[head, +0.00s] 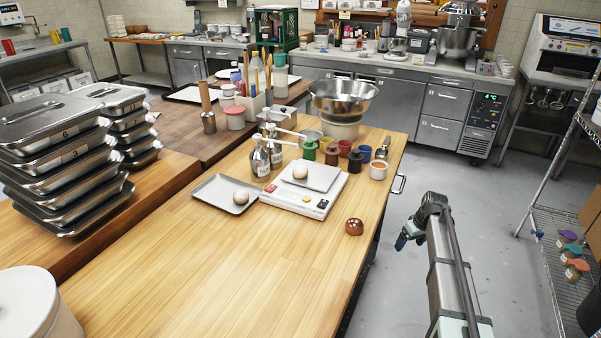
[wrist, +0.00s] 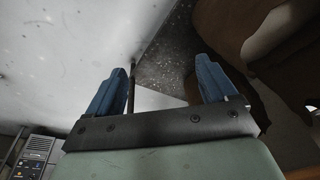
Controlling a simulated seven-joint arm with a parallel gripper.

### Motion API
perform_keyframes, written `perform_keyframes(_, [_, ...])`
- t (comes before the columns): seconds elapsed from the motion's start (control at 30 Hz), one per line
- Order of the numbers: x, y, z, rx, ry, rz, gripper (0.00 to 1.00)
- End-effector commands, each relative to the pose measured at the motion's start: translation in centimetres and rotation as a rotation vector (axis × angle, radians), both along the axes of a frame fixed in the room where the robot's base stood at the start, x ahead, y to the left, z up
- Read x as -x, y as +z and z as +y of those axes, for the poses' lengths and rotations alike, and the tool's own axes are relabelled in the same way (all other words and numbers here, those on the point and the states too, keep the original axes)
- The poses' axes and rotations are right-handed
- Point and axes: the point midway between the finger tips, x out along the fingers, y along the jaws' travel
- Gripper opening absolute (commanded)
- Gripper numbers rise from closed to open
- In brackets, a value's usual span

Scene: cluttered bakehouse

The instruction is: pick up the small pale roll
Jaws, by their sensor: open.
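Two small pale round rolls show in the head view. One pale roll (head: 300,171) sits on the square plate of the white scale (head: 293,203). The other pale roll (head: 240,198), which looks a little browner on its side, lies on a grey metal tray (head: 208,192) left of the scale. I cannot tell which is meant. My gripper (head: 402,242) hangs off the right side of the wooden table, apart from both rolls. In the wrist view its two blue fingers (wrist: 160,82) are spread with nothing between them; no roll shows there.
A glossy brown bun-like object (head: 354,227) lies near the table's right edge. Dark bottles (head: 260,158), several coloured pots (head: 332,154) and a steel bowl (head: 343,97) crowd behind the scale. Stacked steel pans (head: 52,135) stand at left. The table's front (head: 220,285) is clear.

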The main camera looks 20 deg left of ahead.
Motion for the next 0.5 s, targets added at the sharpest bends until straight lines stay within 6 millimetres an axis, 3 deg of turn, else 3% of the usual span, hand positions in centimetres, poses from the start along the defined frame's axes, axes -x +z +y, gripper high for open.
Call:
perform_keyframes(0.03, [-1.9,2.3,0.9,-0.007,0.024,-0.027,0.85])
perform_keyframes(0.2, [-5.7,9.5,3.5,-0.028,0.104,-0.107,0.85])
perform_keyframes(0.37, [-8.1,15.6,5.7,-0.044,0.174,-0.172,0.85])
perform_keyframes(0.5, [-9.1,20.5,8.8,-0.068,0.249,-0.214,0.85])
